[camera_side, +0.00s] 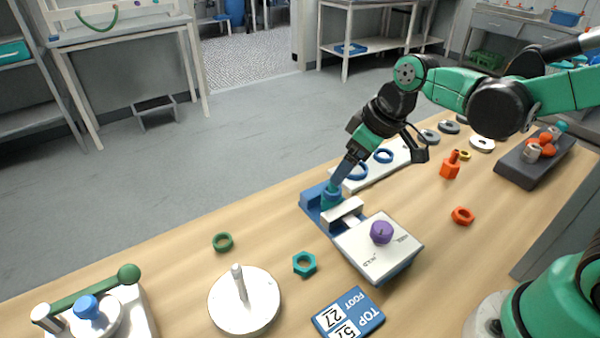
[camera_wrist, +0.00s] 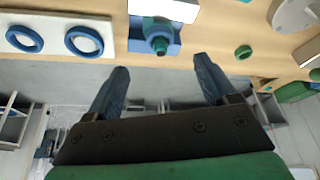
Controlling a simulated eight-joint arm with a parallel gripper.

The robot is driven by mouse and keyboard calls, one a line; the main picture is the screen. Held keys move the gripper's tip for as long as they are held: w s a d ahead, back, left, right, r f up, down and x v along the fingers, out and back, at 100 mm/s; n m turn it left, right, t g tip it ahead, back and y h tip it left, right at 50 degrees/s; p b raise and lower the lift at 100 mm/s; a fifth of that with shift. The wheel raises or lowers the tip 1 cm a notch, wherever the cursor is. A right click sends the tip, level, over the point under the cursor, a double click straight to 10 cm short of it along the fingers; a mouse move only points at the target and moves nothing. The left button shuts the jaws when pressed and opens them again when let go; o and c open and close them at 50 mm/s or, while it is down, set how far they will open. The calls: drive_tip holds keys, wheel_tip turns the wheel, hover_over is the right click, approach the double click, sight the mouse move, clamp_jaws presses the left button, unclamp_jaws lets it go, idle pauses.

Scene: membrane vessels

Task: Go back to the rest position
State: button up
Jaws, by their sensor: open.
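My gripper (camera_side: 342,180) is at the blue fixture (camera_side: 311,208) on the wooden bench, its fingers pointing down. In the wrist view, the two fingers of my gripper (camera_wrist: 161,66) are wide apart with nothing between them. A teal round piece (camera_side: 331,201) sits in the blue fixture, next to a light metal block (camera_side: 343,210). In the wrist view, the teal piece (camera_wrist: 160,45) lies just beyond the gap between the fingertips. Whether a finger touches it cannot be told from the side view.
A white-topped box with a purple knob (camera_side: 381,232) adjoins the fixture. A white board with blue rings (camera_side: 400,158) lies behind. A teal nut (camera_side: 304,264), a metal disc with a post (camera_side: 244,305) and orange parts (camera_side: 450,168) stand around. Above the bench is free room.

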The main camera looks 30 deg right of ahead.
drive_tip(key=s+d+r+m+t+h, duration=0.1)
drive_tip(key=s+d+r+m+t, duration=0.2)
drive_tip(key=s+m, duration=0.1)
drive_tip(key=shift+s+h, duration=0.4)
drive_tip(key=shift+s, duration=0.5)
